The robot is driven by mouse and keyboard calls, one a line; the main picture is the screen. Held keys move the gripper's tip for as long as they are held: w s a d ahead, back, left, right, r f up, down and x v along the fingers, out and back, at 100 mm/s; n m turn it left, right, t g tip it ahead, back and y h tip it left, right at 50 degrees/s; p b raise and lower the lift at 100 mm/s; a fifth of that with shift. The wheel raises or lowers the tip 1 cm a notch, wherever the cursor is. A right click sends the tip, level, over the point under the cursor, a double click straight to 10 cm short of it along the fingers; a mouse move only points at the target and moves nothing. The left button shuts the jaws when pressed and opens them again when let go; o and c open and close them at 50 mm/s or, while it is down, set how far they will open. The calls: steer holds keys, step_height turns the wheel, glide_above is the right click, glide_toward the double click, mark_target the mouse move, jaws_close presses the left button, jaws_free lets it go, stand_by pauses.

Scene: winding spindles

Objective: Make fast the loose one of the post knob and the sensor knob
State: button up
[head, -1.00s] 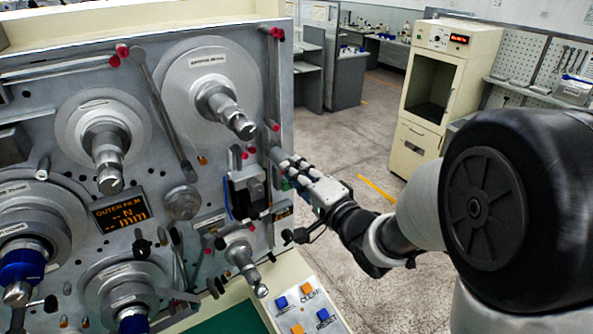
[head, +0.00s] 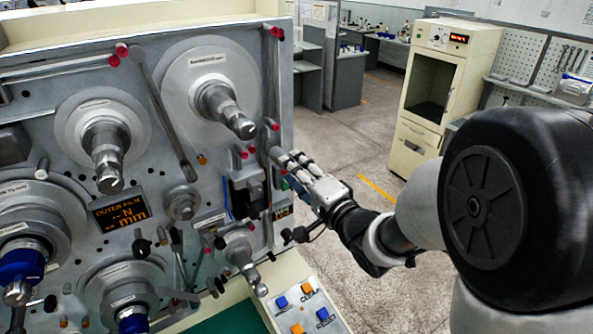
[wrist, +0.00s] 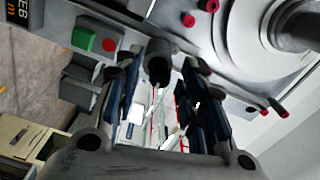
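My gripper (head: 284,160) is at the right edge of the upright machine panel, seen from the side in the head view. In the wrist view its two dark-padded fingers (wrist: 160,98) are apart. A dark round knob (wrist: 158,62) shows between them near the fingertips, with a visible gap on each side. I cannot tell whether it is the post knob or the sensor knob, or whether it is loose. Other small black knobs (head: 141,247) sit lower on the panel.
The panel carries several spindles (head: 222,101), red-tipped pins (head: 274,125) and a display (head: 120,211). A black block (head: 245,190) lies just left of my gripper. A green button (wrist: 83,38) is near the left finger. A button console (head: 304,305) stands below; open floor lies right.

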steer(key=v, duration=0.7)
steer(key=shift+s+d, duration=0.15)
steer(key=shift+s, duration=0.1)
